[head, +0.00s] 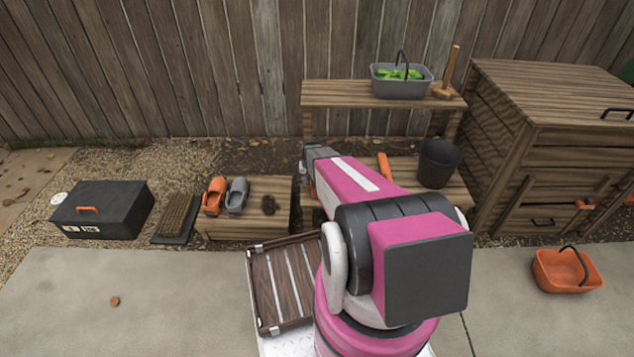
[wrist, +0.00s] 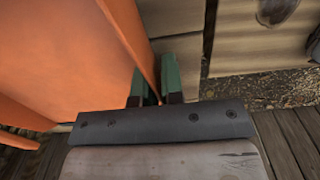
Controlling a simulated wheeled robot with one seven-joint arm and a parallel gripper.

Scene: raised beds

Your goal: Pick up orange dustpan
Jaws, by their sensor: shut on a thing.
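The orange dustpan (wrist: 75,60) fills the left of the wrist view, very close to the camera. My gripper (wrist: 155,88) is shut on its thin edge, with one green fingertip on each side. In the head view, my gripper (head: 307,155) is above the low wooden bench and mostly hidden by my arm. A small orange patch (head: 312,189) beside my arm there may be part of the dustpan. Most of the dustpan is hidden in that view, and I cannot tell whether it touches the bench.
Orange and grey clogs (head: 215,196) stand on a low wooden platform at left. A dark bucket (head: 438,165) stands right of my arm. A grey basket (head: 400,86) sits on the upper shelf. A slatted tray (head: 283,285) is in front. An orange basket (head: 567,270) is at right.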

